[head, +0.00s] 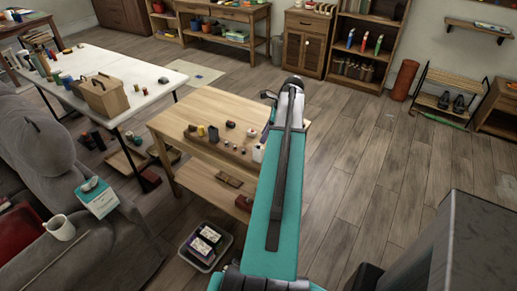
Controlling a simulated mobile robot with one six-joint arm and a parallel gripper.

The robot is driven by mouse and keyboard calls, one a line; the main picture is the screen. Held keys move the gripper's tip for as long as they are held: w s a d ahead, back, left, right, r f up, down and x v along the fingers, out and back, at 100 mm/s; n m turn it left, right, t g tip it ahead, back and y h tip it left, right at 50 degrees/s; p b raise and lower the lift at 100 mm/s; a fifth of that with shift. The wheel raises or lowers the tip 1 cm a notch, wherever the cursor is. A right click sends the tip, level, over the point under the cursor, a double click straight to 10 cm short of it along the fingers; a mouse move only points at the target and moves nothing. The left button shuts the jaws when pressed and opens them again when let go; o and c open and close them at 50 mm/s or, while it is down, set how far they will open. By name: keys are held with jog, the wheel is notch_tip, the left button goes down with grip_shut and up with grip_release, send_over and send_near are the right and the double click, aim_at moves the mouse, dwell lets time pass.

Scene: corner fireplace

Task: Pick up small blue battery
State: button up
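A light wooden table (225,106) stands in the middle of the head view with several small objects on it. Among them are a yellow cylinder (201,130), a dark cylinder (213,133) and a white container (258,153). They are too small for me to tell which is the small blue battery; it may be hidden behind my arm. My teal arm reaches forward over the right side of the table. Only a dark part of my gripper (269,96) shows left of the arm's end, above the table. Its fingers are not clear.
A white table (140,72) with a brown box (104,97) stands at the left, behind a grey sofa (45,150). A bin (206,246) with dark packages sits on the floor before the wooden table. Floor (365,165) at right is clear.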

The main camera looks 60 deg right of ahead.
aim_at(259, 144)
jog(key=shift+p+x, duration=0.9)
jog(key=shift+x, duration=1.7)
jog(key=shift+w, duration=0.1)
grip_shut()
